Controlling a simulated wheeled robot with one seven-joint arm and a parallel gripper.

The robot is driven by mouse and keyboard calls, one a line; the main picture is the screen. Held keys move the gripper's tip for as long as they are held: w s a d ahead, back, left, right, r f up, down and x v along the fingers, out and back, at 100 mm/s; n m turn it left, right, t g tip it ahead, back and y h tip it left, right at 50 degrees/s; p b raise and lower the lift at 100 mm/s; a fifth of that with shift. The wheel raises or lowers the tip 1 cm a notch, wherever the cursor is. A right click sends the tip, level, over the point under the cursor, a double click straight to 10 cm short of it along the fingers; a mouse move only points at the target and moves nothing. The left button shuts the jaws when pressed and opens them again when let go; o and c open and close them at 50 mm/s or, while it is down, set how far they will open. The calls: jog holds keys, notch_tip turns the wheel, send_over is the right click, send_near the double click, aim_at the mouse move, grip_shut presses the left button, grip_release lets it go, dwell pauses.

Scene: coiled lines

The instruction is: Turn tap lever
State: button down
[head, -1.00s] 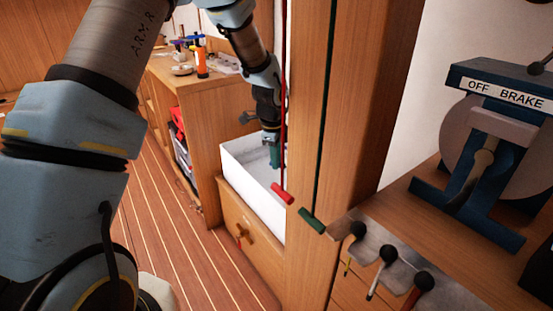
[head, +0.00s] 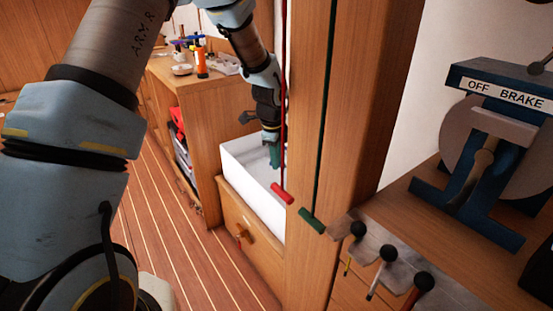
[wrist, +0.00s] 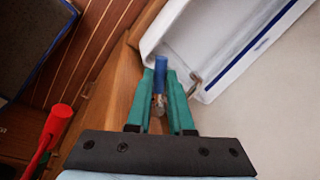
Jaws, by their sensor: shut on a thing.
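The tap lever (wrist: 160,70) is a blue handle seen in the wrist view, on a metal tap beside the corner of a white basin (wrist: 207,85). My gripper (wrist: 161,75) has green fingers, which are shut on the lever, one on each side. In the head view my gripper (head: 274,157) points down at the white basin (head: 235,158), behind a wooden post. The lever cannot be made out there.
The wooden post (head: 355,110) stands close to my arm. A red handle (head: 282,193) and a green handle (head: 312,220) hang on lines beside it. A cabinet (head: 215,100) with bottles stands beyond the basin. Open plank floor (head: 165,215) lies to the left.

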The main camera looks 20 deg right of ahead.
jog(key=shift+w+d+r+m+p, duration=0.15)
jog(key=shift+w+m+p, duration=0.1)
jog(key=shift+m+p, duration=0.4)
jog(key=shift+w+d+m+g+h+p, duration=0.15)
jog(key=shift+d+m+p, duration=0.25)
jog(key=shift+m+p, duration=0.45)
jog(key=shift+w+d+m+g+h+p, duration=0.1)
jog(key=shift+w+d+m+g+p, duration=0.3)
jog(key=shift+m+p, duration=0.5)
jog(key=shift+w+d+m+g+h+p, duration=0.1)
jog(key=shift+d+m+p, duration=0.45)
jog(key=shift+m, duration=0.45)
jog(key=c, duration=0.8)
grip_release()
jog(key=shift+a, duration=0.1)
